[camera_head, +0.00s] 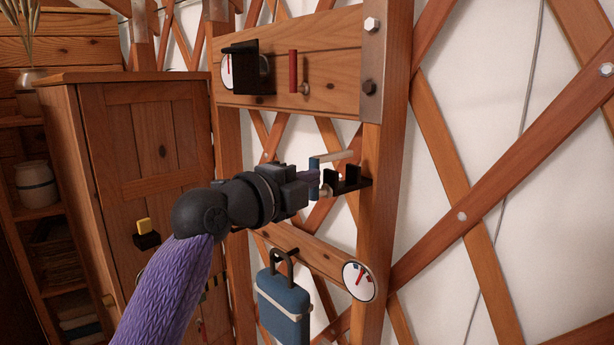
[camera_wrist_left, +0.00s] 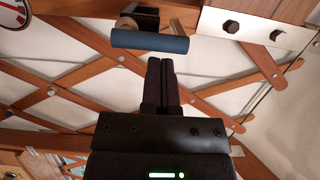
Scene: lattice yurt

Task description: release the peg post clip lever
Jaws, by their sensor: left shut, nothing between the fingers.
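The clip lever shows in the head view as a pale rod (camera_head: 337,156) with a blue grip (camera_head: 314,164) at its left end. It stands by a black bracket (camera_head: 350,184) on the wooden post (camera_head: 376,222). In the left wrist view the blue grip (camera_wrist_left: 150,40) lies across the picture just beyond my fingertips, with the black bracket (camera_wrist_left: 146,17) behind it. My left gripper (camera_head: 311,177) is shut and empty beside the grip; its closed fingers show in the left wrist view (camera_wrist_left: 160,62). I cannot tell whether they touch the grip. My right gripper is out of view.
Above is a plank (camera_head: 330,60) with a red lever (camera_head: 293,70) and a black holder (camera_head: 252,85). Below hang a blue padlock-shaped box (camera_head: 284,305) and a dial (camera_head: 358,281). A wooden cabinet (camera_head: 150,130) stands left; lattice wall (camera_head: 450,150) fills the right.

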